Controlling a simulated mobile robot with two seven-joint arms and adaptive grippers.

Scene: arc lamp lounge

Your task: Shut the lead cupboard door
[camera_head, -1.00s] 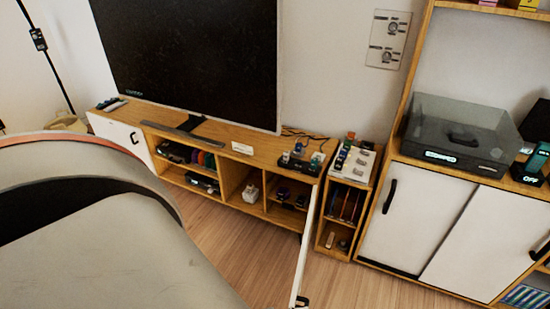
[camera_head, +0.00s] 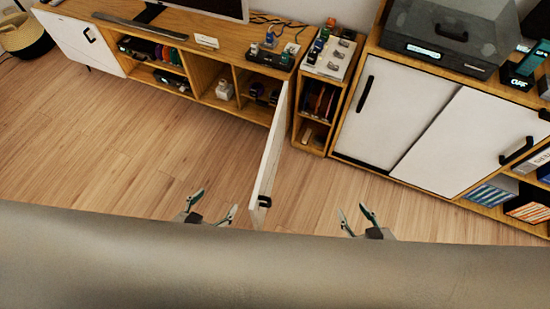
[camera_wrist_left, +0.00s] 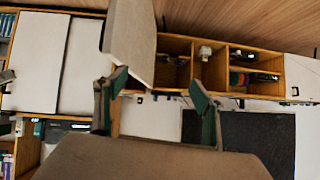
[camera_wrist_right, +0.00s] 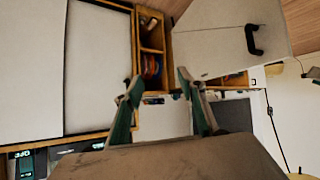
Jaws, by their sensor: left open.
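A white cupboard door (camera_head: 270,155) stands wide open from the right end of the low wooden TV cabinet (camera_head: 215,92), jutting out towards me. Its black handle (camera_head: 265,201) is near the free edge. My left gripper (camera_head: 212,202) is open and empty, left of the door's free edge. My right gripper (camera_head: 356,215) is open and empty, to the right of the door. In the right wrist view the door (camera_wrist_right: 225,45) and its handle show beyond the fingers. In the left wrist view the door (camera_wrist_left: 131,40) shows beyond the fingers. Neither gripper touches the door.
A narrow wooden shelf unit (camera_head: 318,105) stands right of the open door. A taller cabinet with white sliding doors (camera_head: 395,125) is further right. A white door (camera_head: 75,40) at the cabinet's left end is shut. Wooden floor (camera_head: 130,150) is clear in front.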

